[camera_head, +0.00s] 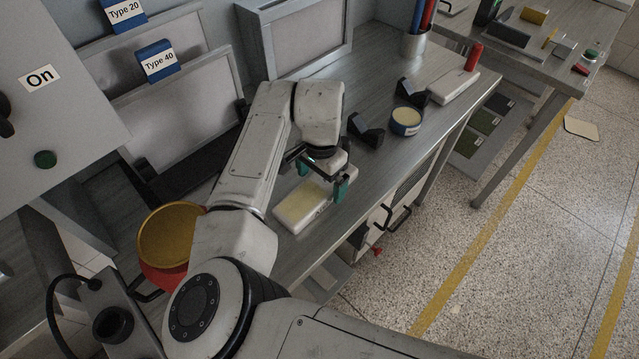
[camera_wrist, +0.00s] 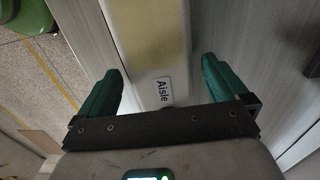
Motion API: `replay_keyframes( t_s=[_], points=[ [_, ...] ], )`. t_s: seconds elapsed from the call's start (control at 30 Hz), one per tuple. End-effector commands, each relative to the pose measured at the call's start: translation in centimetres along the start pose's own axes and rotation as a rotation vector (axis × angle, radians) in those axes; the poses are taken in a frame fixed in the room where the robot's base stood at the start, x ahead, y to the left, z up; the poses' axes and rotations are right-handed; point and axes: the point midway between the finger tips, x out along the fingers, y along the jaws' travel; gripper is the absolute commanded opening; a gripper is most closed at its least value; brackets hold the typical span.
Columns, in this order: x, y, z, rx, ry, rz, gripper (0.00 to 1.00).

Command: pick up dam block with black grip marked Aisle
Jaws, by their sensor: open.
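A pale block (camera_head: 298,210) with a yellowish top lies near the front edge of the grey workbench. In the wrist view, the pale block (camera_wrist: 146,62) has a yellowish band and a white label reading "Aisle" (camera_wrist: 162,93). My gripper (camera_head: 322,181) is over its far end, with green fingers spread. In the wrist view my gripper (camera_wrist: 161,66) has one finger on each side of the block, with gaps visible. The block's black grip cannot be made out.
Two black angled blocks (camera_head: 366,131) and a round blue-rimmed tin (camera_head: 406,121) stand further along the workbench. A pale block with a red handle (camera_head: 473,56) lies beyond. A red and yellow bucket (camera_head: 170,236) is at left.

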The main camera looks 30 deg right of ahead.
Motion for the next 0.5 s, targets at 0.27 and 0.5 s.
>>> replay_keyframes(
  t_s=[0.27, 0.5],
  points=[
    [0.86, 0.01, -0.01, 0.001, 0.0, -0.001, 1.0],
    [0.84, 0.01, -0.01, 0.001, -0.001, 0.0, 0.83]
  ],
)
